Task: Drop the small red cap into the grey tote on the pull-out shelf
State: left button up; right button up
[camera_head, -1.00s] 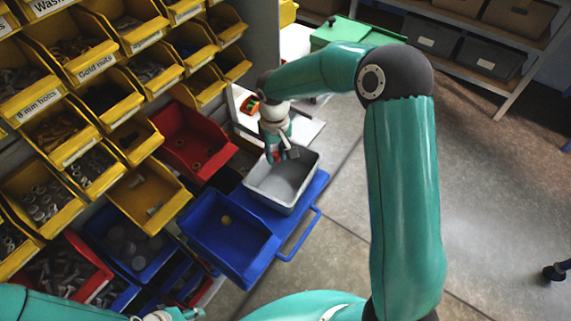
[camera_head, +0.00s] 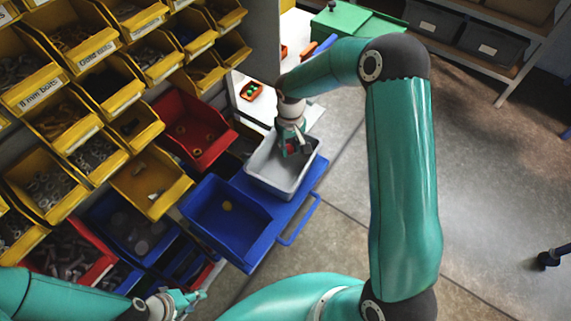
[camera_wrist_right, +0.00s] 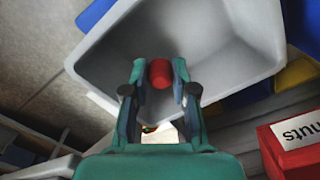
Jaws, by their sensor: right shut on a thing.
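The small red cap (camera_wrist_right: 160,73) is held between the fingertips of my right gripper (camera_wrist_right: 158,88) in the right wrist view. In the head view my right gripper (camera_head: 296,150) is over the grey tote, with a bit of red between its fingers. The grey tote (camera_head: 262,180) sits on the blue pull-out shelf (camera_head: 312,190). In the right wrist view the tote's inside (camera_wrist_right: 225,60) shows behind the cap, and I see nothing in it. My left gripper (camera_head: 190,299) is low at the bottom left, away from the tote, its fingers too small to judge.
A blue bin (camera_head: 232,222) with a yellow thing in it stands just left of the tote. A red bin (camera_head: 198,130) and several yellow bins fill the rack on the left. A white surface with a small orange item (camera_head: 251,90) lies behind.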

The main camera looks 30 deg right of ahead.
jog(key=o, duration=0.8)
notch_tip(320, 180, up, 12)
jog(key=shift+f, duration=0.1)
dwell(0.4)
dwell(0.4)
